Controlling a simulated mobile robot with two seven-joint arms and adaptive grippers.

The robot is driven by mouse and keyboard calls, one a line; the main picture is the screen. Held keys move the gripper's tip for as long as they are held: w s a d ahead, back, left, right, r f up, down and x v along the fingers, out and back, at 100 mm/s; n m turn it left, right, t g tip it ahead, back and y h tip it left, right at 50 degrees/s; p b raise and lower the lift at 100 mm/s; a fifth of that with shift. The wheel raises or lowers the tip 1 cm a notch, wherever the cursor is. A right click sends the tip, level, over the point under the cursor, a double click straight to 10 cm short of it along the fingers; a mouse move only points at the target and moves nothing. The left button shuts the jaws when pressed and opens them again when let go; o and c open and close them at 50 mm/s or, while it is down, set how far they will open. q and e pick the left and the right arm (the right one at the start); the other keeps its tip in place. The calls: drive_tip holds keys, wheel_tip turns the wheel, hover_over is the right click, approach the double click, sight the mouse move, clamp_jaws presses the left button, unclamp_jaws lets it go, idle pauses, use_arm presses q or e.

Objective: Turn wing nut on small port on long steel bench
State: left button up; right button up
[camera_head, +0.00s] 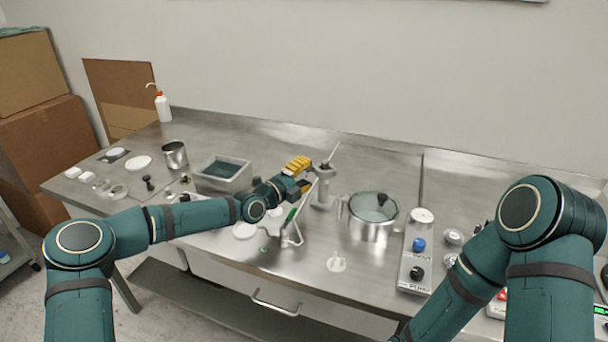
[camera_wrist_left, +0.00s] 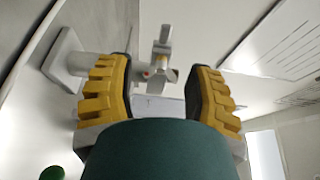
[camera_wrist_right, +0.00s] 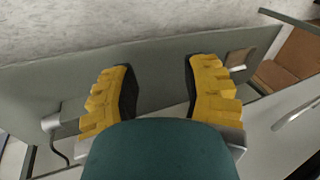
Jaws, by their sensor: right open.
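The long steel bench (camera_head: 300,262) runs along the wall. A short grey metal post with a fitting on top, which looks like the small port (camera_head: 323,188), stands near its middle. My left gripper (camera_head: 302,175) is just left of the post's top, open and pointing at it. In the left wrist view, a metal fitting (camera_wrist_left: 162,62) shows between and beyond the open fingers (camera_wrist_left: 160,80). I cannot clearly make out the wing nut or any contact. My right gripper (camera_wrist_right: 158,75) is open and empty, low near a flat grey surface, and outside the head view.
A steel pot with a glass lid (camera_head: 373,222) stands right of the post, near a control box with knobs (camera_head: 415,255). A green-handled tool (camera_head: 291,228) is close below the left gripper. A tray (camera_head: 222,175) and steel cup (camera_head: 175,155) stand left.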

use_arm(q)
clamp_jaws()
drive_tip(key=n+t, duration=0.1)
drive_tip(key=n, duration=0.2)
drive_tip(key=n+t, duration=0.1)
drive_tip(key=n, duration=0.2)
drive_tip(key=shift+h, duration=0.3)
drive_tip(key=shift+o, duration=2.3)
unclamp_jaws()
drive_tip(key=shift+a, duration=0.1)
wheel_tip(320, 180, up, 10)
